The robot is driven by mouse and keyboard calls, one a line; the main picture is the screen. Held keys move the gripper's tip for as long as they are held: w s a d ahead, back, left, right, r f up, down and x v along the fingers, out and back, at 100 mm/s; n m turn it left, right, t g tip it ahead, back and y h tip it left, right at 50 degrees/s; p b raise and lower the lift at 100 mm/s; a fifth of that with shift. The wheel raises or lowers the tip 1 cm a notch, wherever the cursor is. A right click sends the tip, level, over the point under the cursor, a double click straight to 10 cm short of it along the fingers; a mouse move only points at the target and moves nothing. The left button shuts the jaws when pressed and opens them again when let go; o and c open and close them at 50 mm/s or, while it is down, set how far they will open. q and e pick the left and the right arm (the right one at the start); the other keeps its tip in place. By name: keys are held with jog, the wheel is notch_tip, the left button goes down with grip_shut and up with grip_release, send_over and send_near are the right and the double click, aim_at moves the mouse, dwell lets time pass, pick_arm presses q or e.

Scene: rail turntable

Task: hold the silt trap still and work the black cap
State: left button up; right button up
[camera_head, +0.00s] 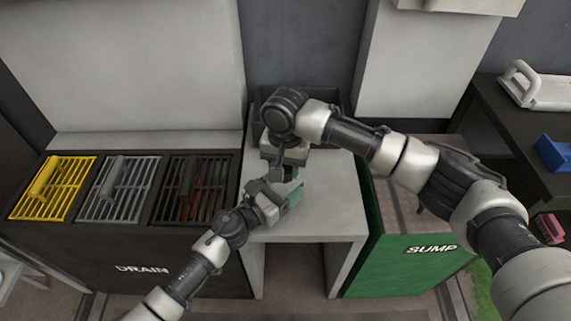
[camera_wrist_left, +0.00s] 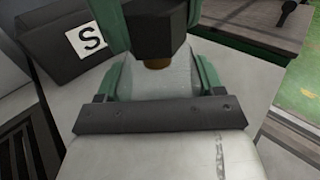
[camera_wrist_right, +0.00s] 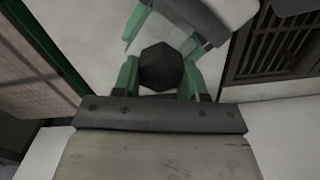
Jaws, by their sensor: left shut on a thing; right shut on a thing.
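The silt trap (camera_wrist_left: 155,82) is a pale grey body standing upright between the green fingers of my left gripper (camera_head: 287,191), which is shut on it. My right gripper (camera_wrist_right: 161,78) comes from above and is shut on the cap. In the head view the grippers and the right arm hide most of the trap and cap.
A pale table (camera_head: 325,215) lies under both grippers. On the left is the DRAIN unit (camera_head: 190,265) with yellow, grey and dark grates. On the right stands the green SUMP bin (camera_head: 405,275). A dark box (camera_wrist_left: 60,45) with an S label stands on the table's back part.

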jog(key=shift+f, duration=0.5)
jog(key=o, duration=0.4)
jog(key=shift+c, duration=0.2)
jog(key=c, duration=0.4)
jog(key=m, duration=0.6)
jog(key=shift+d, duration=0.1)
jog(key=m, duration=0.3)
jog(key=shift+s, duration=0.15)
jog(key=m, duration=0.3)
jog(key=shift+d, duration=0.1)
